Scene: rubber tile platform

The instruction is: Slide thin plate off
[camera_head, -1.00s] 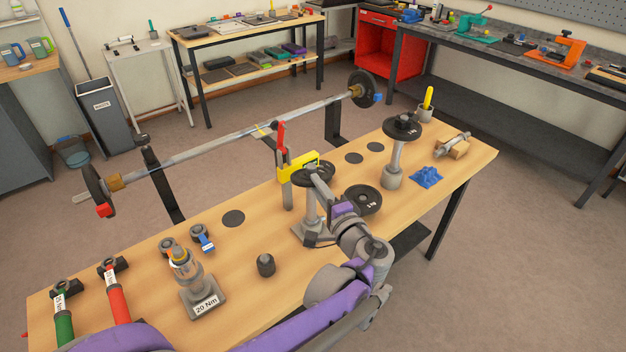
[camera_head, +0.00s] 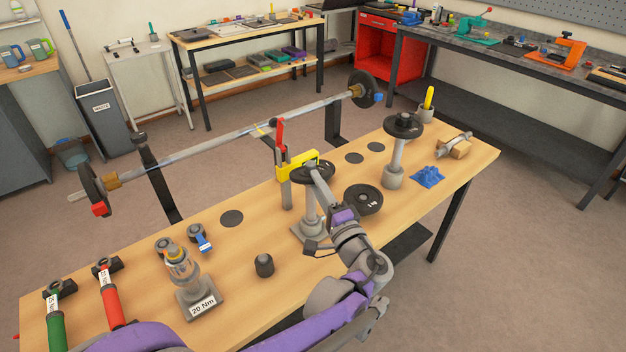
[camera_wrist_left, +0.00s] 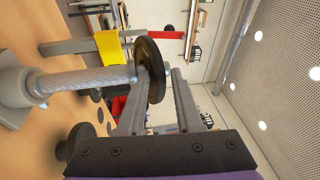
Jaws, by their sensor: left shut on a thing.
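A dark round plate (camera_head: 306,166) sits at the top of a grey post (camera_head: 308,205) near the table's middle. My left gripper (camera_head: 318,174) reaches it from the front right and is shut on its edge. In the left wrist view, the plate (camera_wrist_left: 152,65) shows edge-on between the two fingers, at the end of the post's ribbed shaft (camera_wrist_left: 88,78). I cannot tell whether more than one plate is stacked there. A second dark plate (camera_head: 362,199) is low, just right of the post. My right gripper is not in view.
A barbell (camera_head: 225,138) runs along the back. Another post (camera_head: 394,165) bears a plate at right. A dark knob (camera_head: 264,265) and torque tester (camera_head: 190,285) are left.

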